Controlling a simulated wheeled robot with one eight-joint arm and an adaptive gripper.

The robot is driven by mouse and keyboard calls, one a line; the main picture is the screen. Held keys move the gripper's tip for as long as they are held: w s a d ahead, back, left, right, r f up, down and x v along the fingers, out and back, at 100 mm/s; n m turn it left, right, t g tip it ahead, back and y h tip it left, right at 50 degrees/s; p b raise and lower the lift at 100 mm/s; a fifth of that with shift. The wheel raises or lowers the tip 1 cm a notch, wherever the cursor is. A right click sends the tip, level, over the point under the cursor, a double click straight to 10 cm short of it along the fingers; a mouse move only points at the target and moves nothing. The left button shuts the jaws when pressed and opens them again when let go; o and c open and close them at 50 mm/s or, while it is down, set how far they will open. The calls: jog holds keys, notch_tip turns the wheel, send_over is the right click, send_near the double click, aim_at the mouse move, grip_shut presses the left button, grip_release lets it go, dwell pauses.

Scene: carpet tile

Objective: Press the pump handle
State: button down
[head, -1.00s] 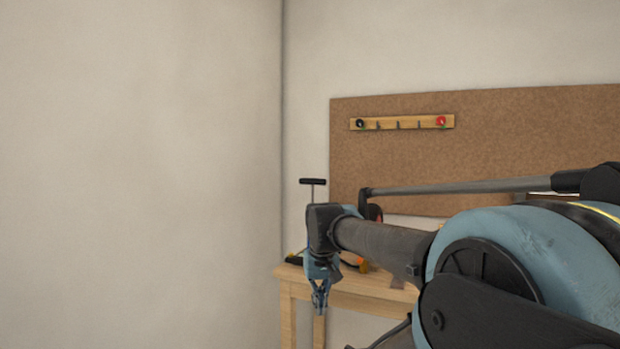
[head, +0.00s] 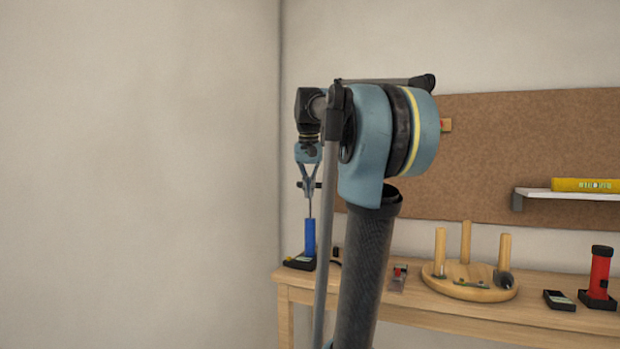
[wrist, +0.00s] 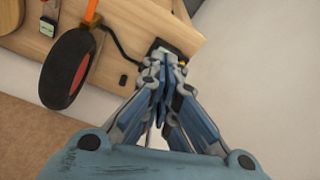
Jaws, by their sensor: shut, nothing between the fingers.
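The pump has a blue barrel (head: 310,237) standing upright on a black base (head: 299,263) at the left end of the wooden bench. A thin rod rises from the barrel to a dark crossbar handle (head: 318,185). My gripper (head: 309,192) is shut and points down, overlapping the handle in the head view. I cannot tell whether it touches the handle. In the wrist view my closed fingers (wrist: 162,70) hide the handle and barrel. Part of the dark pump base (wrist: 180,47) shows behind them.
The bench (head: 450,305) also holds a round wooden stand (head: 465,290) with pegs, a red cylinder (head: 600,272) with a black top and a small dark device (head: 559,300). A shelf (head: 570,195) hangs on the corkboard. The wall is close behind the pump.

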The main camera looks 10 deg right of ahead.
jog(key=w+d+r+m, duration=0.3)
jog(key=w+r, duration=1.3)
jog(key=r, duration=0.1)
jog(key=shift+w+d+r+g, duration=0.15)
jog(key=shift+w+r+g, duration=0.15)
jog(key=shift+r, duration=0.05)
jog(key=f, duration=0.4)
jog(key=w+d+f, duration=0.1)
jog(key=f, duration=0.8)
jog(key=shift+w+d+f, duration=0.15)
jog(key=shift+w+f, duration=0.2)
jog(key=shift+f, duration=0.05)
jog(key=shift+f, duration=0.1)
